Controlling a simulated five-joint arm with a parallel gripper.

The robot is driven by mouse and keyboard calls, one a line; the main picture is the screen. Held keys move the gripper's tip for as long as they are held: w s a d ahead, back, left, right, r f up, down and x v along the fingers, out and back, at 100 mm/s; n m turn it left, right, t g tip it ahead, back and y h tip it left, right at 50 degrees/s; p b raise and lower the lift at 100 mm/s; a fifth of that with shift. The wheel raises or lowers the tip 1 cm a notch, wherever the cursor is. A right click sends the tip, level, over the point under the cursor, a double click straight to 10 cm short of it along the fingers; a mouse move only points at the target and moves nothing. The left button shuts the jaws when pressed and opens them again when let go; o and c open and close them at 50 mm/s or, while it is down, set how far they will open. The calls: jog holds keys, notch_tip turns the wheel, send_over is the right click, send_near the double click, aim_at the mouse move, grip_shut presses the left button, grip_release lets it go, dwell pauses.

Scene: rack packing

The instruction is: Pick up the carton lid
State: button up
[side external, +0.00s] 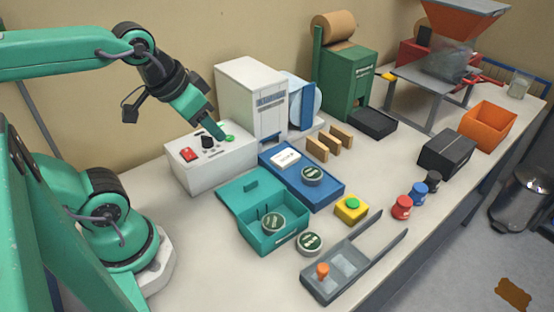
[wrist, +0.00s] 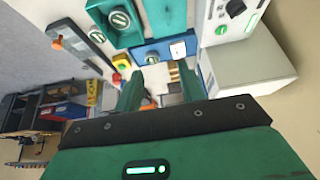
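The teal carton (side external: 285,238) stands open on the bench in front of my base, with a round dark-topped tin (side external: 272,223) inside. Its teal lid (side external: 238,195) is swung back on the carton's far side, with a small tab on its face. In the wrist view the carton (wrist: 100,14) and lid (wrist: 165,15) show at the top, cut by the frame edge. My gripper (side external: 220,134) is up above the white control box, behind the lid and apart from it. In the wrist view my gripper's two fingers (wrist: 160,92) are spread with nothing between them.
The white control box (side external: 205,160) with knobs stands behind the lid. A blue tray (side external: 325,192) with a tin and white block lies to the right. A yellow button box (side external: 350,209), a loose tin (side external: 309,243) and a grey tray (side external: 325,287) stand in front.

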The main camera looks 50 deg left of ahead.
jog(key=shift+w, duration=0.1)
jog(key=shift+c, duration=0.2)
jog(key=g, duration=0.5)
send_near(250, 182)
jog(key=shift+f, duration=0.25)
jog(key=shift+w+f+g, duration=0.15)
jog(key=shift+f+g, duration=0.15)
jog(key=shift+f, duration=0.3)
jog(key=shift+f, duration=0.1)
jog(key=shift+f, duration=1.2)
jog(key=shift+w+f, duration=0.1)
jog(key=shift+f, duration=2.5)
